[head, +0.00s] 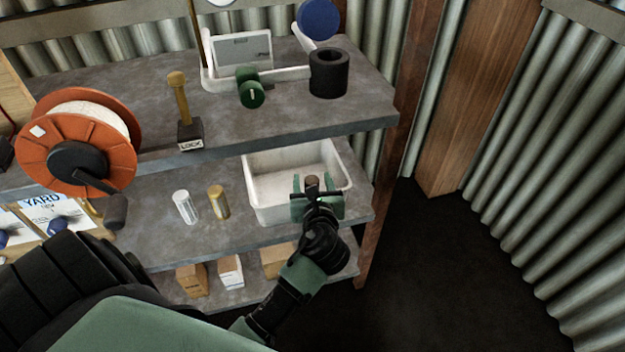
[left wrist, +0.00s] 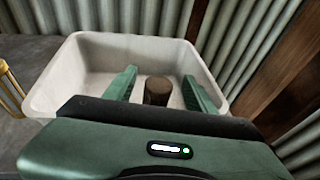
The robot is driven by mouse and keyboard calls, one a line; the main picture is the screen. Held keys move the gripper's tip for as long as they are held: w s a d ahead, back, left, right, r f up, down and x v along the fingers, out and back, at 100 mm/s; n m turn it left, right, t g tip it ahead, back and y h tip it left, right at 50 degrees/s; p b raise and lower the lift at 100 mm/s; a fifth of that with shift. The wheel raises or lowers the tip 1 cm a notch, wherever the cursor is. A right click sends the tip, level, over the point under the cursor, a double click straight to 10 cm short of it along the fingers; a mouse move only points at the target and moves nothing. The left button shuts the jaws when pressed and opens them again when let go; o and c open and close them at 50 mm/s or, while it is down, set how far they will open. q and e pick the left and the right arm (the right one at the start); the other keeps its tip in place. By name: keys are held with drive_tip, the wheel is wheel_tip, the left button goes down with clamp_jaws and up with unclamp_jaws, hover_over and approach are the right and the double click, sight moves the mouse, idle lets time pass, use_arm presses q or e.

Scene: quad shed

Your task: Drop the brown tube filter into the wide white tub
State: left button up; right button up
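The wide white tub (head: 262,206) stands on the middle shelf at its right end, and it fills much of the left wrist view (left wrist: 60,85). The brown tube filter (head: 312,184) is a short dark cylinder, roughly upright, over or in the tub's front right part. My left gripper (head: 313,187) is open at the tub's front, its green fingers on either side of the filter. In the left wrist view the filter (left wrist: 158,90) shows a gap to each finger. Its lower end is hidden, so I cannot tell whether it touches the tub floor. My right gripper is out of view.
A white tube (head: 185,207) and a yellow tube (head: 218,202) stand left of the tub. The upper shelf (head: 330,118) overhangs the tub's back. An orange cable reel (head: 100,128) sits at left. Cartons (head: 230,272) stand below. Dark floor at right is clear.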

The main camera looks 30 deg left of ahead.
use_arm(q)
drive_tip(key=shift+r, duration=0.2)
drive_tip(key=r+p+v, duration=0.1)
drive_tip(key=p+v, duration=0.1)
drive_tip(key=v, duration=1)
drive_tip(key=s+d+f+n+g+h, duration=0.1)
drive_tip(key=s+f+n+g+h, duration=0.3)
drive_tip(key=n, duration=0.9)
drive_tip(key=s+d+f+n+g+h, duration=0.2)
drive_tip(key=s+f+n+g+h, duration=0.2)
drive_tip(key=s+f+n, duration=0.7)
wheel_tip(320, 180, down, 3)
drive_tip(key=shift+d+f+n+h, duration=0.3)
drive_tip(key=shift+n+h, duration=0.4)
drive_tip(key=shift+n, duration=0.5)
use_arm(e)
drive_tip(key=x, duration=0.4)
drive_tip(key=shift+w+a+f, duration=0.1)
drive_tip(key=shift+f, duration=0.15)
use_arm(q)
drive_tip(key=shift+p, duration=0.35)
